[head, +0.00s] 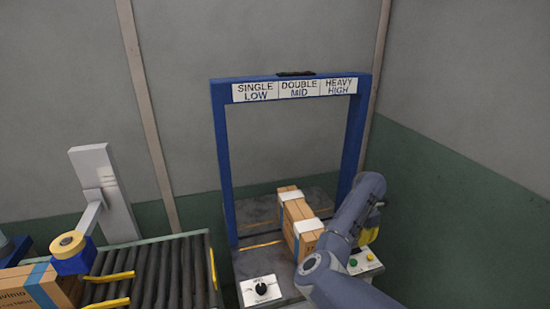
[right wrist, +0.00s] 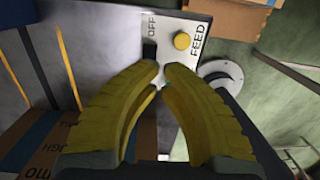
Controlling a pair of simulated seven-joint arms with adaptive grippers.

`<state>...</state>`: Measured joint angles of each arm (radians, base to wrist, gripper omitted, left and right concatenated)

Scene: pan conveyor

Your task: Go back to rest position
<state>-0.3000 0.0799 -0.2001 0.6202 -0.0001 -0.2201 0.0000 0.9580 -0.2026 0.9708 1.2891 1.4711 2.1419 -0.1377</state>
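My right gripper (head: 368,234) has yellow fingers and is partly hidden behind my grey-blue arm in the head view. It is beside the small white button panel (head: 366,264), which has a green and a yellow button. In the right wrist view my right gripper (right wrist: 162,72) has its fingertips nearly together and nothing visible held. They point at the panel (right wrist: 175,20) marked OFF and FEED, with a black switch (right wrist: 149,50) and a yellow button (right wrist: 182,41). Whether the tips touch the panel cannot be told. My left gripper is not in view.
A blue frame (head: 222,150) with label signs (head: 290,90) stands over the conveyor. Brown cartons (head: 298,213) sit under it, close to my right arm. A dial box (head: 261,289) is in front. A roller conveyor (head: 170,270) and a taped carton (head: 35,288) are at left.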

